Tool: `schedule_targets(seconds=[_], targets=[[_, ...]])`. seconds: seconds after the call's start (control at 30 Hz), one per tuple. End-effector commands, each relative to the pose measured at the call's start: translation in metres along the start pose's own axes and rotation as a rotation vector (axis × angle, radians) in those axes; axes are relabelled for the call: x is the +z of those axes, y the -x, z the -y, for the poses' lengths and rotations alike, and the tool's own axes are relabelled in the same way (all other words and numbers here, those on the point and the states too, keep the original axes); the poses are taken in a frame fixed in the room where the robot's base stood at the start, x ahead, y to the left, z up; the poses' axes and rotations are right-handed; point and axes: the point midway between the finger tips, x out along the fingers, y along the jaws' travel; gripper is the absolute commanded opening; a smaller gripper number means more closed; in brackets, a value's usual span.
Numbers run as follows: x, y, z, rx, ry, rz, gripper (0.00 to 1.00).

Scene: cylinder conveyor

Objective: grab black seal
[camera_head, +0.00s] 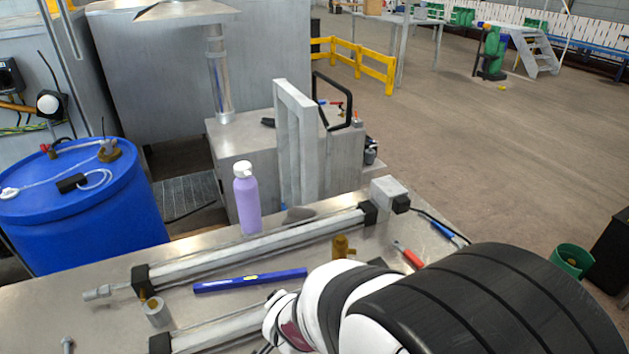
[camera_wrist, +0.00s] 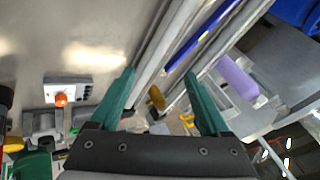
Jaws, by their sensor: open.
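I cannot make out a black seal for certain in either view. My gripper (camera_wrist: 159,72) shows in the wrist view with its two green fingers spread wide and nothing held between them. A brass-coloured fitting (camera_wrist: 156,97) shows beyond the gap between the fingers, apart from both. In the head view my white and black arm covers the lower right of the metal table (camera_head: 60,300), and the fingers are hidden there. A brass fitting (camera_head: 342,246) stands on the table just behind the arm. A flat dark piece (camera_head: 378,262) beside it is partly hidden by the arm.
A long metal cylinder (camera_head: 255,245) with black end blocks crosses the table, with another (camera_head: 215,332) in front. A blue level (camera_head: 250,281) lies between them. A purple bottle (camera_head: 246,200) stands behind. A small metal cylinder (camera_head: 156,312) and red tool (camera_head: 407,254) are also there.

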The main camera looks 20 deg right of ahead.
Motion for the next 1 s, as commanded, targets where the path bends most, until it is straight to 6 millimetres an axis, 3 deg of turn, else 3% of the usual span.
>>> schedule_targets(seconds=[0.03,0.1,0.2,0.27,0.33,0.43,0.7,1.0], targets=[[-0.024,-0.017,-0.028,0.099,-0.053,-0.144,0.80],[-0.061,-0.022,-0.074,0.266,-0.096,-0.375,0.80],[-0.092,-0.003,-0.129,0.493,-0.077,-0.625,0.80],[-0.102,0.011,-0.149,0.593,-0.046,-0.720,0.80],[-0.108,0.023,-0.161,0.666,-0.020,-0.784,0.80],[-0.118,0.025,-0.173,0.705,-0.008,-0.815,0.80],[-0.165,-0.010,-0.215,0.704,-0.011,-0.812,0.80],[-0.194,-0.030,-0.241,0.701,-0.012,-0.812,0.80]])
